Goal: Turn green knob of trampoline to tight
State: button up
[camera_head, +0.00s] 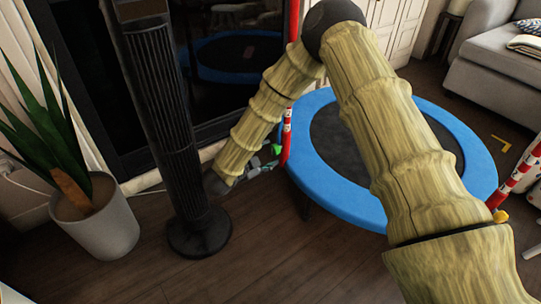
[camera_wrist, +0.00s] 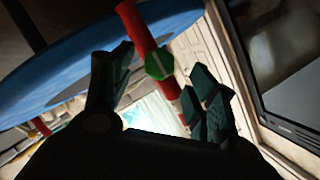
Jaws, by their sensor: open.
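The trampoline has a blue padded rim (camera_head: 315,175) and a dark mat. Its green knob (camera_head: 276,149) sits on a red upright post (camera_head: 287,135) at the left side of the rim. In the wrist view the green knob (camera_wrist: 158,66) shows a pale line across its face, on the red post (camera_wrist: 135,22). My gripper (camera_head: 262,166) is small and partly unclear in the head view, close to the post. In the wrist view my gripper (camera_wrist: 161,62) is open, with the knob showing between its dark fingers; contact cannot be told.
A black tower fan (camera_head: 165,110) stands left of my gripper, beside a potted plant (camera_head: 95,215). A dark glass panel is behind. A yellow knob (camera_head: 501,216) is on the right post. A grey sofa (camera_head: 495,75) is at the far right. The front floor is clear.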

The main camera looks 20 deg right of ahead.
aim_at(272, 151)
jog(key=shift+b+x, duration=0.9)
jog(key=shift+x, duration=1.35)
jog(key=shift+c, duration=0.5)
jog(key=c, duration=0.9)
